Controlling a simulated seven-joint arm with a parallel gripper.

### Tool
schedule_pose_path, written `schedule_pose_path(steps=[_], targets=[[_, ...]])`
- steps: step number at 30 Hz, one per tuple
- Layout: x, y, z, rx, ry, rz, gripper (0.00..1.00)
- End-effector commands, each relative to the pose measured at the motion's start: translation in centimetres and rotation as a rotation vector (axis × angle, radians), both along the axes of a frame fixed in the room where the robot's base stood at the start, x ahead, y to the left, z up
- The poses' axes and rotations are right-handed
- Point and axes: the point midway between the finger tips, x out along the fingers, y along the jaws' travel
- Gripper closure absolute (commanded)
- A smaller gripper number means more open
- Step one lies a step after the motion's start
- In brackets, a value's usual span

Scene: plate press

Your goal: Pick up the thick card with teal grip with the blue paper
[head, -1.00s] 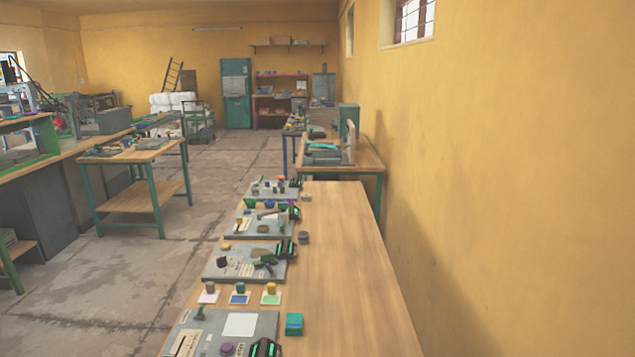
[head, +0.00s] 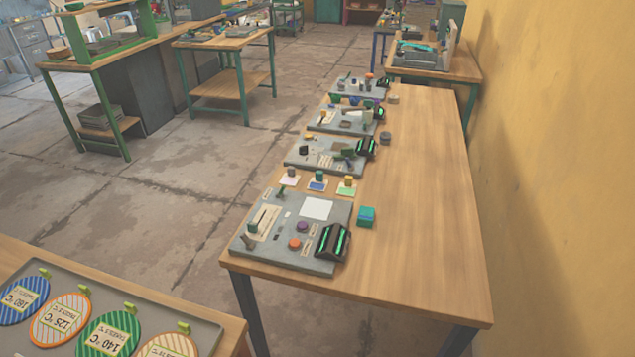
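Three small cards stand in a row at the far edge of the nearest grey panel on the long wooden table, each with a small upright grip. The middle card (head: 317,186) shows blue paper; its grip is too small for me to be sure of the colour. The card to its left (head: 289,181) shows pink paper, and the one to its right (head: 346,190) shows green paper. A teal block (head: 367,216) sits on bare wood right of the panel. I cannot tell whether any card has a teal grip. My gripper is not in view.
The nearest grey panel (head: 257,258) carries knobs, a white sheet and a black device with green strips (head: 331,242). Several similar panels stand behind it. The table's right side (head: 420,230) is clear. A tray (head: 205,335) of striped temperature discs lies at lower left.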

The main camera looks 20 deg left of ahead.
Motion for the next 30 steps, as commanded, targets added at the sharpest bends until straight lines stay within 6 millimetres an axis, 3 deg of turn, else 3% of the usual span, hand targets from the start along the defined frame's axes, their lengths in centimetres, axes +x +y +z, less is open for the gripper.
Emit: schedule_pose_path(steps=[9,24,30], targets=[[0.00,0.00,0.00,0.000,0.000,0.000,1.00],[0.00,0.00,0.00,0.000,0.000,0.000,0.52],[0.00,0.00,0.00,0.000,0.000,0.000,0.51]])
